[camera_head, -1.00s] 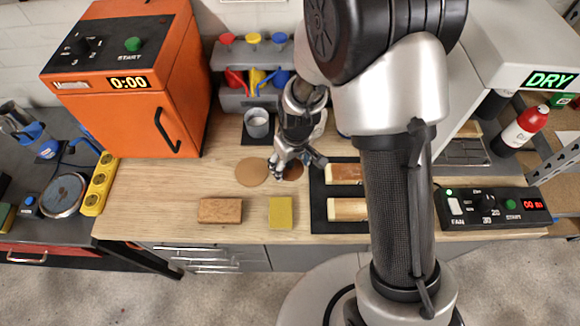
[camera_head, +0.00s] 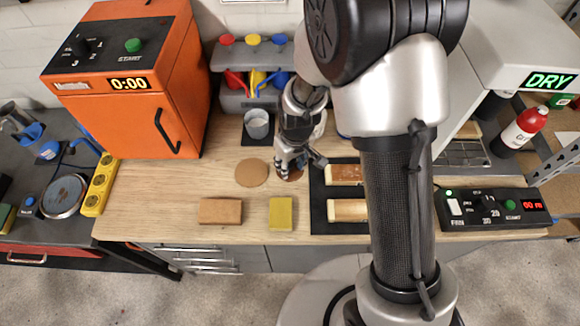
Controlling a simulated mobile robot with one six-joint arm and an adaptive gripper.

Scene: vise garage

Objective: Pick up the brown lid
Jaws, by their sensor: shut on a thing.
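A lighter tan disc (camera_head: 251,173) lies flat just to the left, apart from the gripper.
A wooden block (camera_head: 220,211) and a yellow block (camera_head: 280,213) lie in front. A black mat (camera_head: 318,200) with two wood-and-cream pieces is at right. A grey cup (camera_head: 257,124) stands behind, an orange oven (camera_head: 130,90) at left.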

